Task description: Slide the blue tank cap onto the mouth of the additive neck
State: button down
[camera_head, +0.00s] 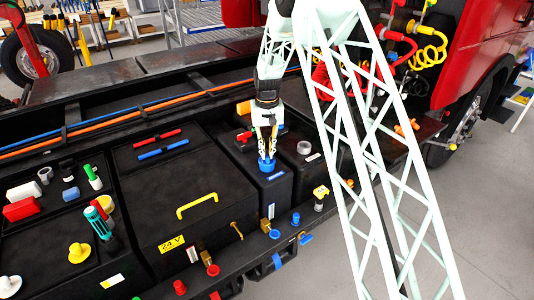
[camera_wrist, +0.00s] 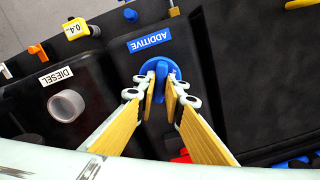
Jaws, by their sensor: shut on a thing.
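The blue tank cap (camera_wrist: 161,70) is between the fingertips of my gripper (camera_wrist: 160,98) in the wrist view, with its raised grip bar pinched by the yellow-faced fingers. In the head view the blue cap (camera_head: 267,165) is under my gripper (camera_head: 267,150), over the black tank with a blue label. The wrist view shows the blue ADDITIVE label (camera_wrist: 149,41) on that tank, just beside the cap. The additive neck is hidden beneath the cap, so I cannot tell whether the cap touches it.
The open pale DIESEL neck (camera_wrist: 66,106) stands on the neighbouring tank. A yellow handle (camera_head: 197,205) rises from the black battery box. Loose parts, including a red block (camera_head: 20,209), lie on the left.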

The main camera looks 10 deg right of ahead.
jog(key=c, duration=2.6)
grip_release()
jog(key=shift+r, duration=0.1)
notch_tip(320, 180, up, 12)
